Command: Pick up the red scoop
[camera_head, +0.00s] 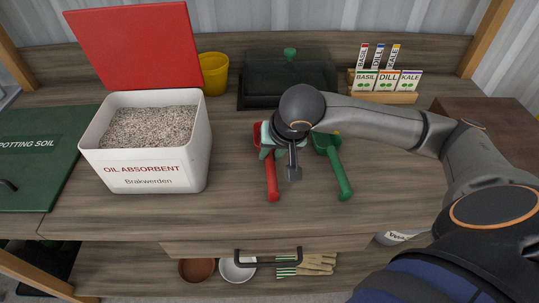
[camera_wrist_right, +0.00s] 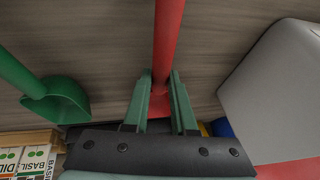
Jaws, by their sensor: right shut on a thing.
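The red scoop (camera_head: 272,184) lies on the workbench, its handle pointing toward the front edge. In the right wrist view its red handle (camera_wrist_right: 168,40) runs down from the top edge to between the fingers. My right gripper (camera_wrist_right: 159,78) is shut on the red scoop, with one green finger on each side of it. In the head view my right gripper (camera_head: 266,153) and wrist cover part of the scoop's head. I cannot tell whether the scoop is clear of the bench top. My left gripper is not in view.
A green scoop (camera_head: 340,172) lies close to the right. A white oil absorbent bin (camera_head: 150,178) with a raised red lid (camera_head: 135,45) stands to the left. Behind are a yellow bucket (camera_head: 214,74), a dark covered tray (camera_head: 288,82) and seed packets (camera_head: 387,80). The front strip of bench is clear.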

